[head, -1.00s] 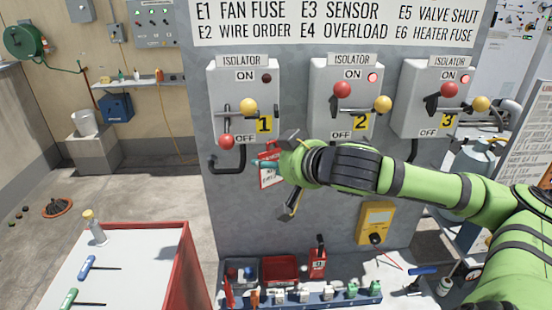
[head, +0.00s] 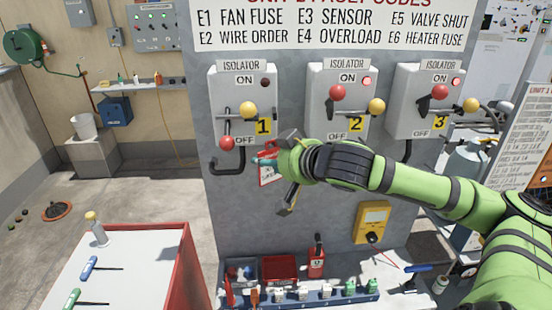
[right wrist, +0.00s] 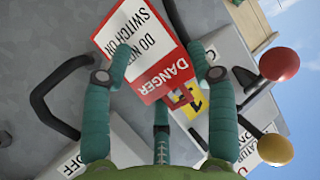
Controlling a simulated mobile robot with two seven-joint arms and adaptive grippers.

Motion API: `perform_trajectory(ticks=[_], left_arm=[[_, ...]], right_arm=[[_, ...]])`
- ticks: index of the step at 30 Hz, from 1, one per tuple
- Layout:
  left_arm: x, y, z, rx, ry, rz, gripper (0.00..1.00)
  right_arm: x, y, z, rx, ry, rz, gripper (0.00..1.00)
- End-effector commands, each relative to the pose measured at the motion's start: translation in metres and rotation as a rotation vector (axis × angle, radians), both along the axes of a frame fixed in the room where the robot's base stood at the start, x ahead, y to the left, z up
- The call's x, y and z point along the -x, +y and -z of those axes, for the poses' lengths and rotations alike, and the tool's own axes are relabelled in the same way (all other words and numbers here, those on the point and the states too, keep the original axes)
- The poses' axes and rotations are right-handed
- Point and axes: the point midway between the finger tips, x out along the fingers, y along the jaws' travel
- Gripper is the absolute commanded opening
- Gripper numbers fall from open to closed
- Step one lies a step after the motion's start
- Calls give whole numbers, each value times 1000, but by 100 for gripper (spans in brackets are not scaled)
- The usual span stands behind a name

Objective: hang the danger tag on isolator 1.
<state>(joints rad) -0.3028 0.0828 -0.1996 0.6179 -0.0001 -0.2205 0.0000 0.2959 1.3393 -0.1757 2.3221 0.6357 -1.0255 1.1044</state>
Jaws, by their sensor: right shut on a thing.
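The danger tag (head: 268,166) is a red and white card. My right gripper (head: 266,160) is shut on it, below and slightly right of isolator 1 (head: 238,86). In the right wrist view the tag (right wrist: 143,45) is between the teal fingers (right wrist: 165,62), its DANGER lettering upside down. Isolator 1 is a grey box with a red knob (head: 227,143) low by OFF, a yellow knob (head: 248,110) and a dark lamp (head: 265,82). The red (right wrist: 279,65) and yellow (right wrist: 276,150) knobs show in the right wrist view. The tag appears apart from the isolator. My left gripper is not in view.
Isolator 2 (head: 340,85) and isolator 3 (head: 425,85) stand to the right, red knobs up and lamps lit. A black pipe (head: 228,172) bends below isolator 1. A bench with a red bin (head: 279,269) and several padlocks is below; a red-sided cart (head: 150,260) is front left.

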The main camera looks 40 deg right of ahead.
Motion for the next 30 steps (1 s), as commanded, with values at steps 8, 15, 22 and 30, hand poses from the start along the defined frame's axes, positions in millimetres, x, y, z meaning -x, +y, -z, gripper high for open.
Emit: perform_trajectory(ticks=[8, 15, 22, 30], left_arm=[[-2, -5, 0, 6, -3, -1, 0], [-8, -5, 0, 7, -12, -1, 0], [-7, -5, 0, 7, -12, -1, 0], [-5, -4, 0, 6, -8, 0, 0]], right_arm=[[-1, -3, 0, 1, -1, 7, 86], [-1, -2, 1, 2, 2, 7, 86], [0, -2, 1, 1, 2, 5, 86], [0, -1, 0, 2, 1, 4, 86]])
